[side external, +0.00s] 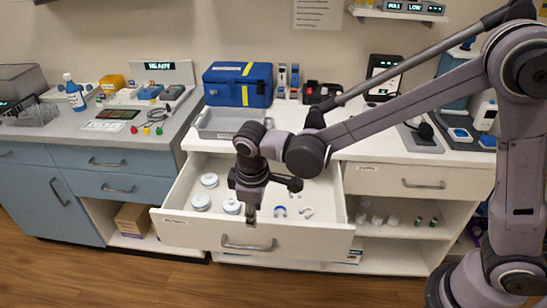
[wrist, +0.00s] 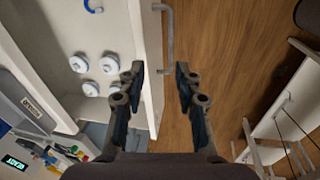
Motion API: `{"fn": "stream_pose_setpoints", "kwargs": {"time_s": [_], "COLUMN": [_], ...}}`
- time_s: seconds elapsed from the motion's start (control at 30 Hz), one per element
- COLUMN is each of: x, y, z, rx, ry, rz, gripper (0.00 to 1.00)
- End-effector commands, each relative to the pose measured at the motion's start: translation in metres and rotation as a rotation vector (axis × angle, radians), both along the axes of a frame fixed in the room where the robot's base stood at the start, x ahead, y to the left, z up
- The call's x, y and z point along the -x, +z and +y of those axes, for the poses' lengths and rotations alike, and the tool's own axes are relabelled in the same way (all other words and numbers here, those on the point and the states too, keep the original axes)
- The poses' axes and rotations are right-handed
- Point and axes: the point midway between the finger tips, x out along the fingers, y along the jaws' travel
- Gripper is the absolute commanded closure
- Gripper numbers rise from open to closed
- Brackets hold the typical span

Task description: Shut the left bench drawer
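The left bench drawer (side external: 200,232) of the white bench is pulled far out, with its handle (side external: 247,244) on the front panel. In the wrist view the front panel (wrist: 150,80) runs up the picture, with the handle (wrist: 167,30) on its right side. I cannot tell whether a finger touches the panel.
Several white round containers (side external: 202,201) and ring-like parts (side external: 280,211) lie in the drawer. A grey tray (side external: 222,124) stands on the bench above it. The closed right drawer (side external: 400,182) and an open shelf (side external: 395,232) are to the right. Floor in front is clear.

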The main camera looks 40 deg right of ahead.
Motion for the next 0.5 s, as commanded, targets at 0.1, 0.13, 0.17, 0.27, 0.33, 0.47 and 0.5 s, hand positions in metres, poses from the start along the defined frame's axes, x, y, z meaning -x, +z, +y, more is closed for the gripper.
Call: {"fn": "stream_pose_setpoints", "kwargs": {"time_s": [0.1, 0.13, 0.17, 0.27, 0.33, 0.47, 0.5], "x": [-0.003, -0.003, -0.003, -0.003, -0.004, -0.006, -0.007], "y": [-0.018, -0.02, -0.023, -0.028, -0.032, -0.046, -0.052], "z": [0.018, 0.02, 0.022, 0.025, 0.026, 0.024, 0.023], "rx": [0.028, 0.033, 0.037, 0.046, 0.048, 0.048, 0.047], "ry": [0.044, 0.05, 0.055, 0.067, 0.069, 0.068, 0.067], "rz": [0.026, 0.031, 0.035, 0.042, 0.044, 0.044, 0.043], "gripper": [0.66, 0.66, 0.66, 0.66, 0.66, 0.66, 0.66]}}
